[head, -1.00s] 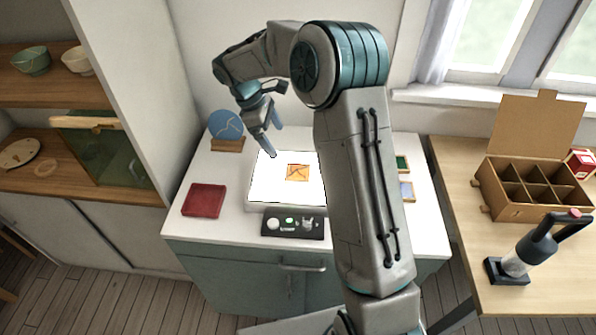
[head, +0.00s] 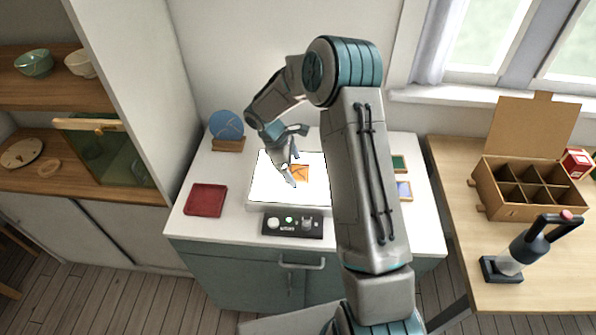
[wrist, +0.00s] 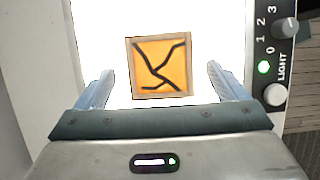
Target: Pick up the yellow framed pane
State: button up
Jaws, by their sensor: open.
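The yellow framed pane (wrist: 160,66) lies flat on the lit white light panel (wrist: 110,45). It is orange-yellow with dark branching lines and a thin tan frame. In the head view the pane (head: 300,173) is partly covered by my gripper (head: 292,170). In the wrist view my gripper (wrist: 160,88) is open, with one finger on each side of the pane and clear space between. The pane sits between and somewhat beyond the fingertips. Nothing is in the gripper. The height of the fingertips above the panel is hard to tell.
A black control strip (head: 292,225) with knobs lies along the panel's front. A red tray (head: 206,200) is at left, a blue disc on a wooden stand (head: 227,128) behind. A divided cardboard box (head: 520,190) stands on the right table.

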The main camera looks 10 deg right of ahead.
jog(key=shift+d+f, duration=0.1)
jog(key=shift+f, duration=0.2)
jog(key=c, duration=1.2)
jog(key=shift+r, duration=0.1)
